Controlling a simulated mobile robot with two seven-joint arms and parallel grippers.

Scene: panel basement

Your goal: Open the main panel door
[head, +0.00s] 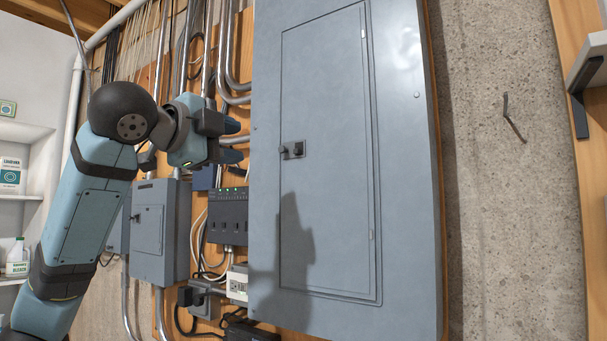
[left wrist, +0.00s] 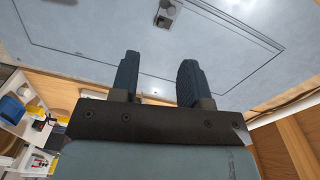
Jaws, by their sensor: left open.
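The main panel door (head: 330,220) is a tall grey door, shut flush in the large grey panel box (head: 410,250). Its small dark latch (head: 292,150) sits at the door's left edge, about mid-height, and the hinges are on the right edge. My left gripper (head: 236,137) is open and empty, to the left of the latch and apart from it. In the left wrist view the two dark fingers of my left gripper (left wrist: 160,78) are spread, with the door (left wrist: 120,40) beyond them and the latch (left wrist: 167,12) at the top. My right gripper is not in view.
A smaller grey panel (head: 150,235) and a dark module (head: 228,215) with green lights are mounted left of the main box, among conduits and cables. A white shelf (head: 25,130) stands at far left. A bent hook (head: 514,120) sticks out of the concrete wall at right.

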